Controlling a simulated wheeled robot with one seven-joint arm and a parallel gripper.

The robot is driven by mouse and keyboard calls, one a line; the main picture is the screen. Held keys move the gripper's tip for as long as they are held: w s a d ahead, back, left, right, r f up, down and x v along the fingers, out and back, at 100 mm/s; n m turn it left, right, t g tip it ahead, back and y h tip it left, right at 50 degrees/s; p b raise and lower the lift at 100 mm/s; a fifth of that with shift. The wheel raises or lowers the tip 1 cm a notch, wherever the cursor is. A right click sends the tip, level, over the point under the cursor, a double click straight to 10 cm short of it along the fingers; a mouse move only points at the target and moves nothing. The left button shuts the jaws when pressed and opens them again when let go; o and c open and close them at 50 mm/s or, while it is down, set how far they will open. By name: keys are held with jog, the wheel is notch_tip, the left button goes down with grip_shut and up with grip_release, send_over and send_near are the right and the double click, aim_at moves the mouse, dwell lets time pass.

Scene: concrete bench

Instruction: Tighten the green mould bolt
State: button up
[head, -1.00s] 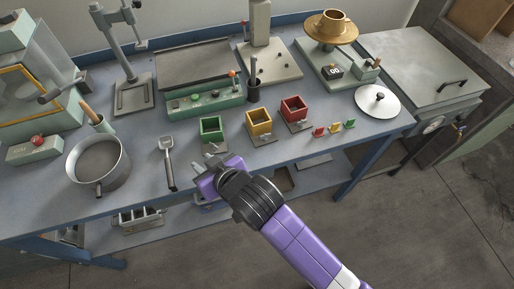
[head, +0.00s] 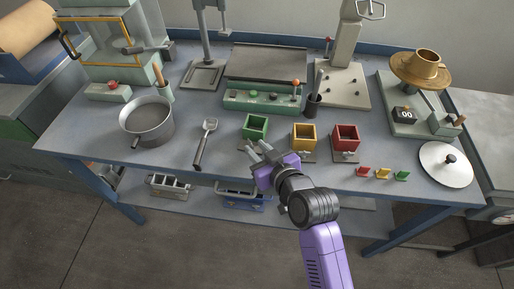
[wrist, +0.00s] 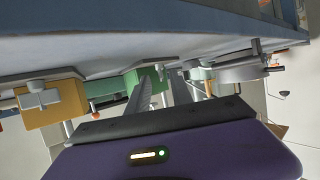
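The green mould (head: 255,127) is an open-topped square box on the bench, left of the yellow mould (head: 304,136) and the red mould (head: 345,138). My gripper (head: 256,146) is just in front of the green mould, fingers pointing at its front side. The two fingers are apart with nothing visible between them. In the wrist view, the green mould (wrist: 147,76) lies beyond the fingers (wrist: 160,92), partly hidden by them. The green mould's bolt is not clearly visible at the fingertips. The yellow mould (wrist: 55,104) shows its grey bolt (wrist: 37,94) in the wrist view.
A scoop (head: 205,142) and a grey pan (head: 147,122) lie to the left. A green control box (head: 262,98) stands behind the moulds. Small red, yellow and green pieces (head: 382,173) and a round lid (head: 446,164) are to the right. The bench's front edge runs under my gripper.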

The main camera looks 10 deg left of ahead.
jog(key=shift+w+a+f, duration=0.15)
jog(key=shift+w+a, duration=0.1)
grip_shut()
